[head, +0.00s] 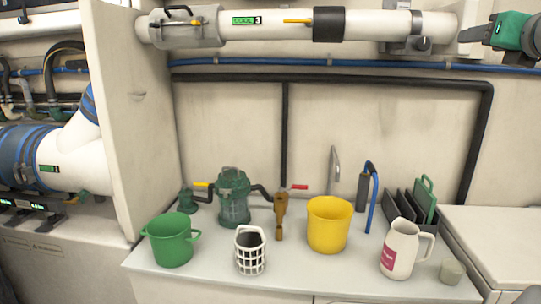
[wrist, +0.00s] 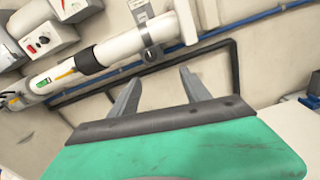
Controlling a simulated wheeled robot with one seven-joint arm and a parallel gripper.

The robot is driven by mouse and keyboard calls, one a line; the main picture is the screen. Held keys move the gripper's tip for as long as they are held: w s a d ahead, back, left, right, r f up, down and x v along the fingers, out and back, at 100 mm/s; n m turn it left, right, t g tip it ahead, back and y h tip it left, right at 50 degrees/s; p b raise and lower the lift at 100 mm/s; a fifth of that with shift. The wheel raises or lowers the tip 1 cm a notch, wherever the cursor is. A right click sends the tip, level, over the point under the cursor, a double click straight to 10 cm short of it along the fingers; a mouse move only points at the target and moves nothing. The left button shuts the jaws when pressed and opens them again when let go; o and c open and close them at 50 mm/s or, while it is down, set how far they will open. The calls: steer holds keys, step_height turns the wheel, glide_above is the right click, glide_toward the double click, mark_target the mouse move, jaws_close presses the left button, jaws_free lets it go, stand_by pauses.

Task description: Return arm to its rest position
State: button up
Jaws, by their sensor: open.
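My gripper (wrist: 159,76) shows in the wrist view with a green body, a dark band and two grey fingers. The fingers stand apart with nothing between them, so it is open and empty. Behind the fingers are a cream wall and a black pipe. In the head view my gripper (head: 468,38) is at the top right corner, raised well above the counter, near the right end of the white overhead pipe. Most of my arm is outside the head view.
The counter (head: 200,283) holds a green pot (head: 171,240), a white basket (head: 250,262), a green pump (head: 233,200), a yellow bucket (head: 328,228), a white jug (head: 398,255) and a small cup (head: 452,271). The white overhead pipe (head: 270,28) and blue line (head: 300,63) run along the wall.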

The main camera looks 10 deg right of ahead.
steer(key=w+a+f+m+g+y+p, duration=0.2)
steer(key=w+a+f+m+g+p, duration=0.15)
steer(key=w+a+m+p, duration=0.7)
steer(key=a+f+m+g+y+p, duration=0.2)
steer(key=a+f+m+p, duration=0.2)
steer(key=a+f+m, duration=0.4)
steer(key=s+a+f+m+g+p, duration=0.4)
steer(key=s+a+f+m, duration=0.2)
steer(key=s+f, duration=0.4)
steer(key=s+a+f+m+g+y+p, duration=0.1)
steer(key=s+a+f+m+g+p, duration=0.3)
steer(key=s+f, duration=0.7)
steer(key=a+f+m, duration=0.2)
steer(key=a+f, duration=0.2)
steer(key=shift+s+a+f+p, duration=0.2)
steer(key=shift+s+a+p, duration=0.1)
steer(key=shift+a+p, duration=0.05)
steer(key=shift+m+g, duration=0.25)
